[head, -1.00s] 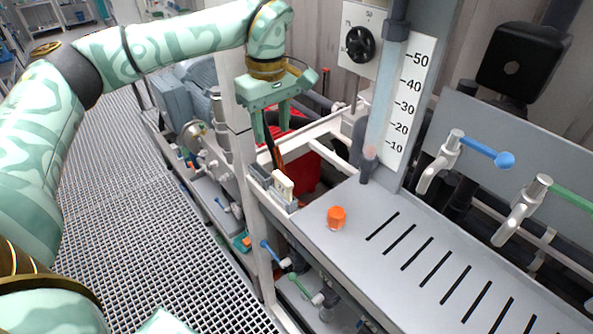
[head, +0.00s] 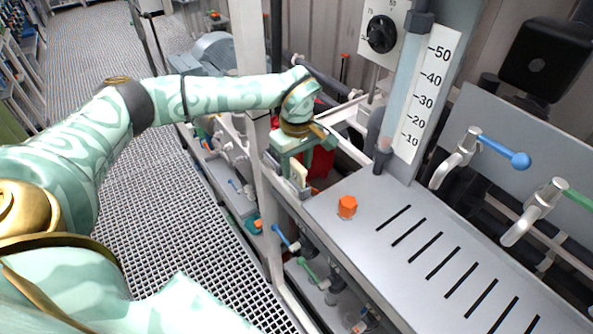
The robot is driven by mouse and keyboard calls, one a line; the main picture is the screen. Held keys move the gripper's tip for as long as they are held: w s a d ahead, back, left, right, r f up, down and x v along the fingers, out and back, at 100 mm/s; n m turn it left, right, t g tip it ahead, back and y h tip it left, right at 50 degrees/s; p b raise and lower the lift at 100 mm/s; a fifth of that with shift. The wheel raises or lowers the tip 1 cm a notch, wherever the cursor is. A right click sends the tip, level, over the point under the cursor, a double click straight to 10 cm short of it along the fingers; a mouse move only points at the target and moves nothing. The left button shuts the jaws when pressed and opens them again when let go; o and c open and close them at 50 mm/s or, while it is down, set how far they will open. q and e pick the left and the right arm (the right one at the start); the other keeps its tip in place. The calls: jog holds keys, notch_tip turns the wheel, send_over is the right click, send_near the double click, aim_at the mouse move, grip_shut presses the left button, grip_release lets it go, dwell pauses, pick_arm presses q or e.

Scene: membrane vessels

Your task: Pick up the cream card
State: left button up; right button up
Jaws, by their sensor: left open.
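The cream card (head: 299,174) stands upright in a small grey holder (head: 303,193) at the left end of the grey bench top. My left gripper (head: 294,166) is open and points down over the holder. Its fingers are at the card's height, close around or beside it. I cannot tell whether they touch it. The gripper hides the card's upper part and most of the holder. My right gripper is not in view.
An orange knob (head: 347,207) stands on the slotted bench top (head: 375,220), right of the holder. A clear column with a scale (head: 428,95) rises behind it. Valves with blue (head: 507,155) and green levers are at the right. Grated floor lies left.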

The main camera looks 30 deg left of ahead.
pick_arm(q)
jog(key=shift+f, duration=0.75)
grip_shut()
